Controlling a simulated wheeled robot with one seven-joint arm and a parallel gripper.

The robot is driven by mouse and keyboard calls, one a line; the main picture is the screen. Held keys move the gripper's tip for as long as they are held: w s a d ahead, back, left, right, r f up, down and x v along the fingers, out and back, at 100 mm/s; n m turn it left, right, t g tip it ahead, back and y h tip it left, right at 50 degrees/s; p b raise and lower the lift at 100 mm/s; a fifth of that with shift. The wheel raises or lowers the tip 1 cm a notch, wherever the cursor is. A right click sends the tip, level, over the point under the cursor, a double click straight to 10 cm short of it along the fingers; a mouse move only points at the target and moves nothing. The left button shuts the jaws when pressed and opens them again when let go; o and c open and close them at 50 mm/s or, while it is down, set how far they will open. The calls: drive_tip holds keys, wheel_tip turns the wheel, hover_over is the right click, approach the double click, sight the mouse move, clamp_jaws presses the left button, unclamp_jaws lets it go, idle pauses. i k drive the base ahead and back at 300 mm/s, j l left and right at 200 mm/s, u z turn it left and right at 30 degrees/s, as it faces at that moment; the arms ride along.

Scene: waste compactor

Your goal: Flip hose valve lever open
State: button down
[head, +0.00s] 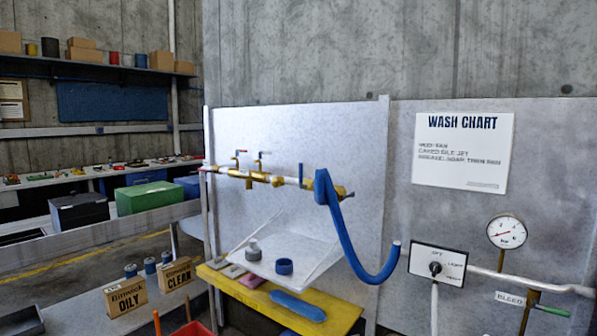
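A brass pipe manifold (262,177) runs across the pale panel in the middle of the head view. Two small valve levers stand on it, one with a red tip (241,152) and one to its right (263,153). A short blue lever (301,171) stands upright farther right, close to the blue hose (340,230). Which lever is the hose valve lever is not labelled. Part of the valve is hidden behind the hose's top. My gripper is not in view.
A white tray (314,268) juts out below the manifold, above a yellow shelf (340,312). To the right are a dial switch box (437,263), a gauge (507,232) and a green-handled bleed valve (552,311). Signs OILY (127,298) and CLEAN stand lower left.

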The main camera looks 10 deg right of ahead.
sight(301, 185)
drive_tip(key=i+j, duration=0.3)
drive_tip(key=i+j+z, duration=0.15)
drive_tip(key=i+j, duration=0.4)
drive_tip(key=j, duration=0.2)
drive_tip(key=i+j+z, duration=0.1)
drive_tip(key=i+j, duration=0.15)
drive_tip(key=j, duration=0.15)
drive_tip(key=i+j, duration=0.3)
drive_tip(key=i+j+z, duration=0.15)
drive_tip(key=j, duration=0.35)
drive_tip(key=i+j, duration=0.3)
drive_tip(key=j+z, duration=0.05)
drive_tip(key=j, duration=0.05)
